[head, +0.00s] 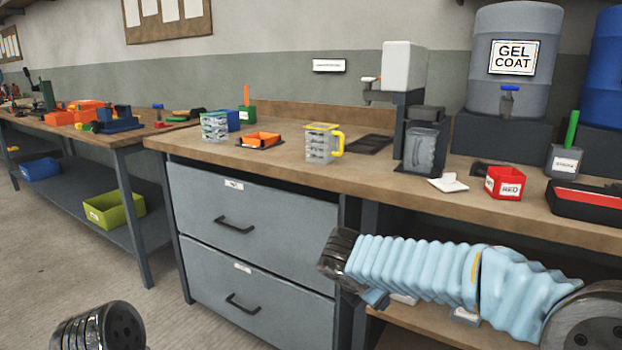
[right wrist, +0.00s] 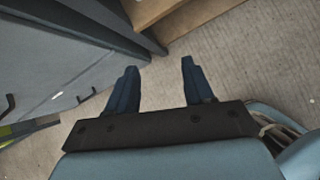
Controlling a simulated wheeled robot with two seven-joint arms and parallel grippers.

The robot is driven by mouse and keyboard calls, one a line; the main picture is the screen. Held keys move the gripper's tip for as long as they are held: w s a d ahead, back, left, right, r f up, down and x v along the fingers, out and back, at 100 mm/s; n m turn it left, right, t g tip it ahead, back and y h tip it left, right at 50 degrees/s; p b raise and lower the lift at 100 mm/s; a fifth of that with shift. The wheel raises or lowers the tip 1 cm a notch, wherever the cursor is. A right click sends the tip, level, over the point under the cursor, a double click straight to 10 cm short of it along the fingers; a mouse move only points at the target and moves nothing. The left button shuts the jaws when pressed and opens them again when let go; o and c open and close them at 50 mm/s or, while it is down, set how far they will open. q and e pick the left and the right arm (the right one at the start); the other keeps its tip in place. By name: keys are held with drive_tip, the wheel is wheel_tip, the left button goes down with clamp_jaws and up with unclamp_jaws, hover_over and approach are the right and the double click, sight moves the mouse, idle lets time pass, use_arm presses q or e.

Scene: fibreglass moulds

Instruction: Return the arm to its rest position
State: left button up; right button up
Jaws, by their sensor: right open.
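My right arm (head: 430,272), in a pale blue ribbed sleeve, comes in from the right in the head view, in front of the bench's lower shelf. Its gripper is mostly hidden behind the dark wrist end in that view. In the right wrist view my right gripper (right wrist: 155,85) shows two dark blue fingers spread apart, with only floor seen between them. The gripper is open and empty. At the bottom left of the head view a dark rounded part of my own body shows; my left gripper is not seen.
The workbench (head: 270,165) with grey drawers (head: 245,222) stands close in front of my right arm. On it are a clear jug with a yellow handle (head: 322,143), a red box (head: 505,183) and an orange tray (head: 261,140). The floor (head: 90,270) at left is clear.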

drive_tip(key=s+a+f+m+g+y, duration=0.1)
drive_tip(key=s+f+m+g+y, duration=0.15)
drive_tip(key=f, duration=0.55)
drive_tip(key=s+a+f+m+g+y, duration=0.1)
drive_tip(key=s+a+f+m, duration=0.2)
drive_tip(key=f, duration=0.6)
drive_tip(key=s+f+m+g+y, duration=0.2)
drive_tip(key=s+f+m, duration=0.15)
drive_tip(key=f, duration=0.45)
drive_tip(key=s+d+f+m+y, duration=0.2)
drive_tip(key=s+f+m+y, duration=0.1)
drive_tip(key=s+f+m, duration=1.2)
drive_tip(key=m, duration=0.3)
drive_tip(key=shift+s+d+f, duration=0.2)
drive_tip(key=shift+s+f, duration=0.1)
drive_tip(key=shift+s, duration=0.1)
